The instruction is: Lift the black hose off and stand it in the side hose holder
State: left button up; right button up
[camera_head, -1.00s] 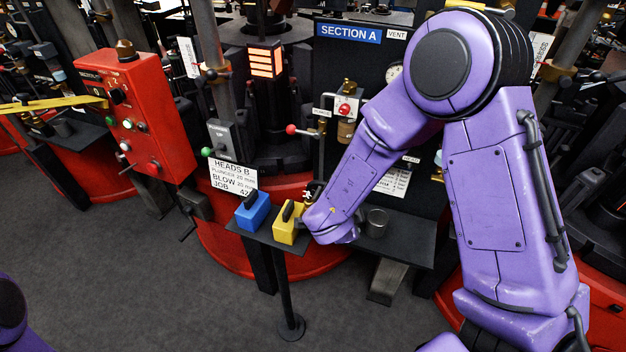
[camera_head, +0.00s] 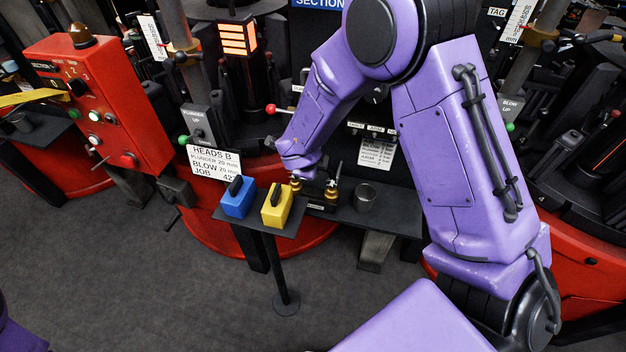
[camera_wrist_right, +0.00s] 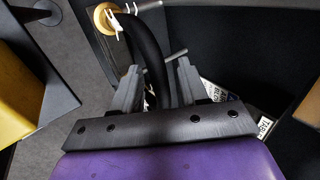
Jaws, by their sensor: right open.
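The black hose (camera_wrist_right: 150,45) shows in the right wrist view as a thick curved tube. It runs from near a brass fitting (camera_wrist_right: 105,18) down between the fingers of my right gripper (camera_wrist_right: 158,64). The fingers are open, one on each side of the hose; contact cannot be told. In the head view my purple wrist hides most of this gripper and the hose. Just below it, two brass fittings (camera_head: 331,192) stand at a low black block with a small label (camera_head: 316,206) on the shelf. I cannot tell which part is the side hose holder. My left gripper is out of view.
A blue block (camera_head: 238,203) and a yellow block (camera_head: 283,212) stand on a small side stand left of the fittings. A metal cup (camera_head: 365,198) stands on the dark shelf (camera_head: 395,222) to the right. A red control box (camera_head: 110,110) is at left.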

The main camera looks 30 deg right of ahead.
grip_shut()
dwell(1.4)
